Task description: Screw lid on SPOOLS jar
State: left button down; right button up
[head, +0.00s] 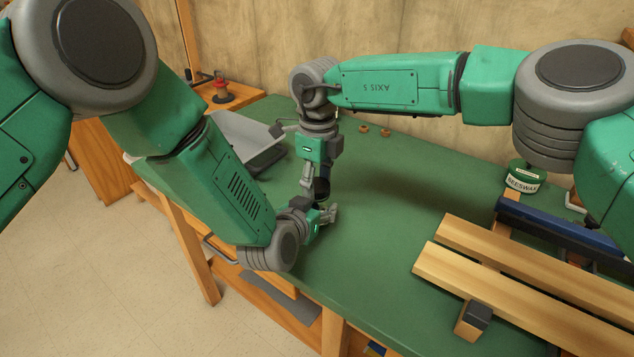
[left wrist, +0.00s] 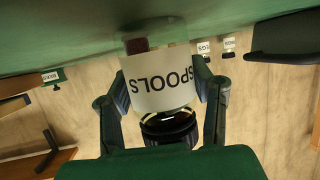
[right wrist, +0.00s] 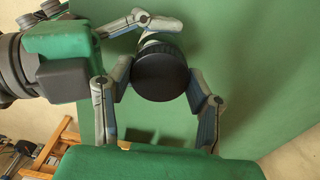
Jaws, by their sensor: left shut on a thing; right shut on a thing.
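The SPOOLS jar (left wrist: 160,82) is clear, with a white label and something dark red inside. It appears upside down in the left wrist view. My left gripper (left wrist: 162,90) is shut around its sides, low over the bench in the head view (head: 322,214). The black lid (right wrist: 160,75) is at the jar's mouth, with a pale ring showing between lid and label in the left wrist view. My right gripper (right wrist: 158,84) is shut on the lid from above; it also shows in the head view (head: 314,180). I cannot tell how far the lid is threaded.
The green bench (head: 390,220) is clear around the grippers. Wooden boards (head: 520,275) and a blue clamp bar (head: 550,225) lie right, near a BEESWAX jar (head: 524,178). A grey tray-like thing (head: 245,140) stands left; two small orange rings (head: 386,131) lie behind.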

jog(key=m, duration=1)
jog(key=shift+a+m, duration=0.1)
jog(key=shift+m, duration=0.3)
pick_arm(q)
jog(key=shift+d, duration=0.1)
pick_arm(e)
jog(key=m, duration=0.4)
jog(key=shift+w, duration=0.1)
jog(key=m, duration=0.4)
jog(key=shift+m, duration=0.3)
pick_arm(q)
jog(key=shift+s+f, duration=0.1)
pick_arm(e)
jog(key=m, duration=1.2)
jog(key=shift+w+m, duration=0.1)
jog(key=shift+m, duration=0.3)
jog(key=m, duration=0.3)
jog(key=o, duration=0.9)
jog(key=shift+f, duration=0.1)
